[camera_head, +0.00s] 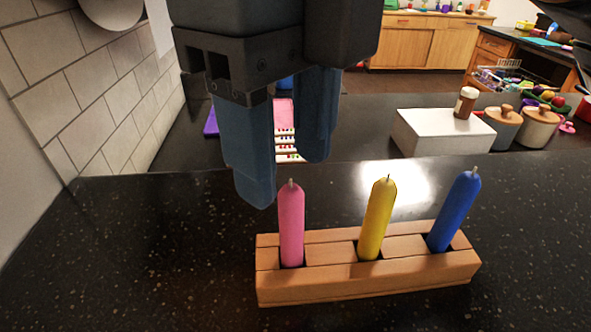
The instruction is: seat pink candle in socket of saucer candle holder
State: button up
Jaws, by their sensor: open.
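The pink candle (291,225) stands upright in the left slot of a wooden block (370,275) on the dark counter. My gripper (287,175) is open and points down, its two blue-grey fingers apart and empty. In the picture its fingertips are just above and to the left and right of the pink candle's wick; I cannot tell the exact depth between them. The saucer candle holder is not visible in this view.
A yellow candle (377,218) and a blue candle (454,211) stand in the same block, to the right, both tilted slightly. A white box (440,132) with a brown bottle (465,102) stands farther back. A tiled wall (95,85) bounds the left side. Counter left of the block is clear.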

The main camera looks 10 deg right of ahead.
aim_at(291, 217)
notch_tip(291, 217, down, 8)
jog(key=shift+w+d+r+p, duration=0.15)
jog(key=shift+r+p, duration=0.1)
jog(key=shift+p, duration=0.15)
grip_shut()
dwell(0.4)
